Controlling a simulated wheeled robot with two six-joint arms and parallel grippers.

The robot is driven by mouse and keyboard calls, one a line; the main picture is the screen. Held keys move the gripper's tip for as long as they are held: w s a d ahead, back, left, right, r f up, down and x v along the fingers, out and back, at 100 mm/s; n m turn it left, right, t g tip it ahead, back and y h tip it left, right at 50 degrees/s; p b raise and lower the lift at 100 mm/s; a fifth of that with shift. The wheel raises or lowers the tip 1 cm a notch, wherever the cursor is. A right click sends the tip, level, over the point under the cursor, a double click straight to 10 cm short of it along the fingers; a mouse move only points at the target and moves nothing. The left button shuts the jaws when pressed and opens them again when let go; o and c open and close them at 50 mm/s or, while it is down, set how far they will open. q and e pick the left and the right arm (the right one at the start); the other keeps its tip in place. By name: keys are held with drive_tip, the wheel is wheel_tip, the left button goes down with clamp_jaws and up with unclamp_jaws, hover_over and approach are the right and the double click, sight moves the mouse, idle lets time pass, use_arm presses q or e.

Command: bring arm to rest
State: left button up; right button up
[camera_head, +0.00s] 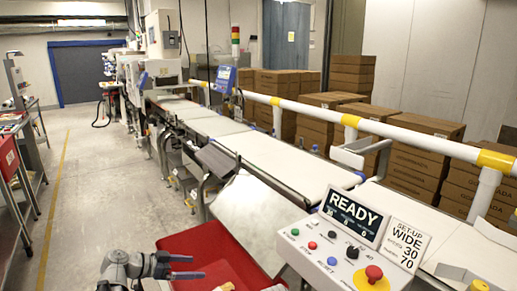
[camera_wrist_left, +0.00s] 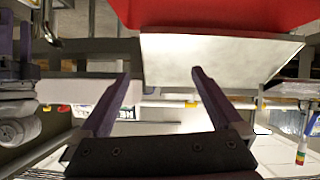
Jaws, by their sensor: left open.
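My left gripper (camera_head: 195,267) is at the lower left of the head view, over the left part of a red bin (camera_head: 207,243). Its two fingers point right and stand apart with nothing between them. In the left wrist view, the left gripper (camera_wrist_left: 160,75) also shows spread, empty fingers. The red bin (camera_wrist_left: 215,14) fills the top of that view, beside a pale metal plate (camera_wrist_left: 220,60). My right gripper is not in view.
A control panel (camera_head: 340,250) with buttons and a READY display (camera_head: 353,216) stands right of the bin. The conveyor belt (camera_head: 285,158) runs back beside a white rail (camera_head: 385,129). Brown cartons (camera_head: 425,160) stand behind. The floor (camera_head: 100,190) at left is clear.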

use_arm(q)
drive_tip(key=s+d+f+n+g+y, duration=0.2)
drive_tip(key=s+f+n+g+y, duration=0.1)
drive_tip(key=s+f+n+y, duration=0.4)
drive_tip(key=s+d+f+n+g+y, duration=0.3)
drive_tip(key=s+f+y, duration=0.15)
drive_tip(key=s, duration=0.35)
drive_tip(key=s+d+f+m+b, duration=0.4)
drive_tip(key=s+d+f+b, duration=0.2)
drive_tip(key=d+f+b, duration=0.4)
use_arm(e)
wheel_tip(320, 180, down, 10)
use_arm(q)
wheel_tip(320, 180, up, 30)
drive_tip(key=p, duration=2.9)
drive_tip(key=shift+w+g+p, duration=0.25)
drive_tip(key=shift+g+p, duration=0.05)
drive_tip(key=shift+p, duration=0.05)
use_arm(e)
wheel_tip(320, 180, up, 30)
use_arm(q)
drive_tip(key=shift+f, duration=0.1)
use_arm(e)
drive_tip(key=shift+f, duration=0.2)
